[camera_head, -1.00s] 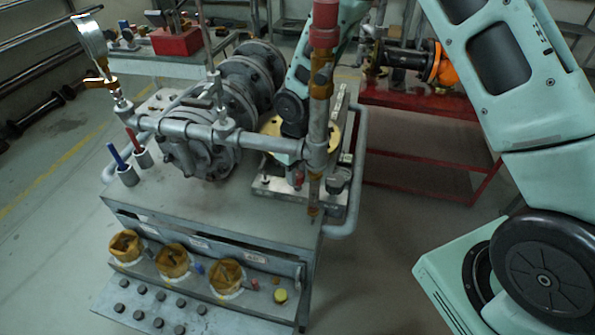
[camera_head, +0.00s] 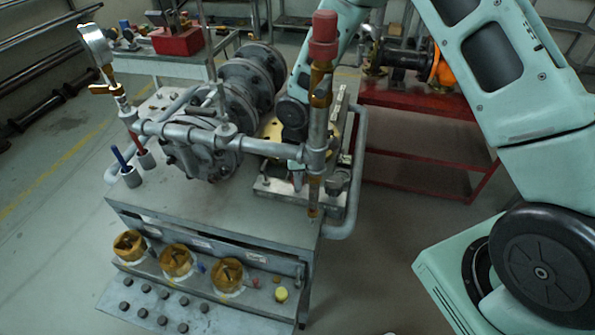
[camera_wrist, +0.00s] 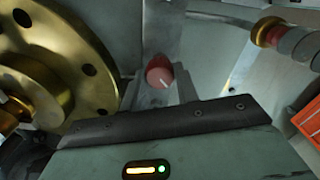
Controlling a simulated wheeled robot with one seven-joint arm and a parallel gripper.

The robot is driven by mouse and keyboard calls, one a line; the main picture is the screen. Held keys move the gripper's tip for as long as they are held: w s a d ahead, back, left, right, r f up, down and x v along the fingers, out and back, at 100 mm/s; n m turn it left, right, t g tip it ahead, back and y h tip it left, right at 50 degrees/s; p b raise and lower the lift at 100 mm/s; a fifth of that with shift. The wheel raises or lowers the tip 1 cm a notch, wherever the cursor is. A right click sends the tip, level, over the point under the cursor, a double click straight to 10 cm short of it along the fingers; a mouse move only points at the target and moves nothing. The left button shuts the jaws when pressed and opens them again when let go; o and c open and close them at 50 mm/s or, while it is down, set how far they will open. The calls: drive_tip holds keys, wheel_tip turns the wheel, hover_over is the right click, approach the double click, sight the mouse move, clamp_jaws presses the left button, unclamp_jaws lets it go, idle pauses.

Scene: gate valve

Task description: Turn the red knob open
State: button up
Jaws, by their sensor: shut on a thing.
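The red knob (camera_wrist: 159,74), a small round knob with a white line on its face, is near the middle of the wrist view. The line slants up to the right. My gripper (camera_wrist: 158,88) is at the knob, its grey fingers shut on it. In the head view my gripper (camera_head: 297,168) is low behind the upright pipe, beside the brass flange. The pipe and my gripper hide the knob there. The brass flange (camera_wrist: 58,70) with bolt holes fills the left of the wrist view.
A brown upright pipe with a red cap (camera_head: 323,35) stands close in front of my gripper. Grey flanged valve piping (camera_head: 200,145) lies to its left on the cart (camera_head: 190,212). A red stand (camera_head: 430,115) is at the right. Floor between is clear.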

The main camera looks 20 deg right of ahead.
drive_tip(key=n+p, duration=0.1)
drive_tip(key=n, duration=0.3)
drive_tip(key=shift+r+n+p, duration=0.1)
drive_tip(key=shift+n+p, duration=0.2)
drive_tip(key=n+p, duration=0.1)
drive_tip(key=n, duration=0.3)
drive_tip(key=shift+p, duration=0.3)
drive_tip(key=shift+n, duration=0.3)
drive_tip(key=o, duration=1)
drive_tip(key=shift+c, duration=0.2)
wheel_tip(320, 180, up, 17)
drive_tip(key=shift+r+b, duration=0.15)
drive_tip(key=shift+b, duration=0.3)
